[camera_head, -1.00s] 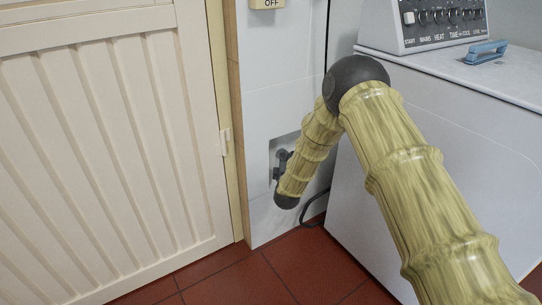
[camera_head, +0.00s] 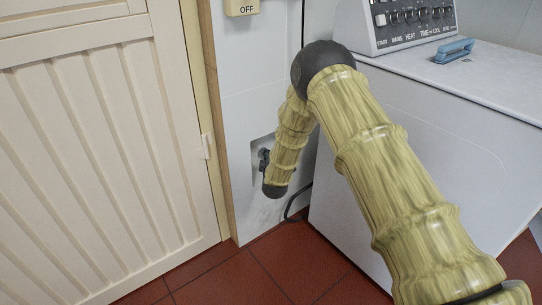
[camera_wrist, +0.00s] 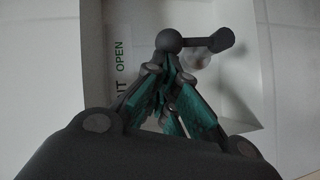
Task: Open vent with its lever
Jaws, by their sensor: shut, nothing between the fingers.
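The vent recess (camera_head: 256,178) is a square opening low in the white wall in the head view, mostly behind my arm. In the wrist view its pale recess panel (camera_wrist: 120,25) carries green lettering that reads "OPEN", with another word partly hidden. The dark lever (camera_wrist: 202,43) lies across the recess, with a round knob at its left and a rounded end at its right. My gripper (camera_wrist: 166,72) is shut and empty, its tips just below the lever's left knob. I cannot tell whether they touch it.
A cream panelled door (camera_head: 90,150) stands left of the vent. A white machine (camera_head: 410,150) with knobs and a blue handle (camera_head: 454,50) on top stands close at right. A black cable (camera_head: 291,212) runs near the floor. Red tiles (camera_head: 250,275) are clear in front.

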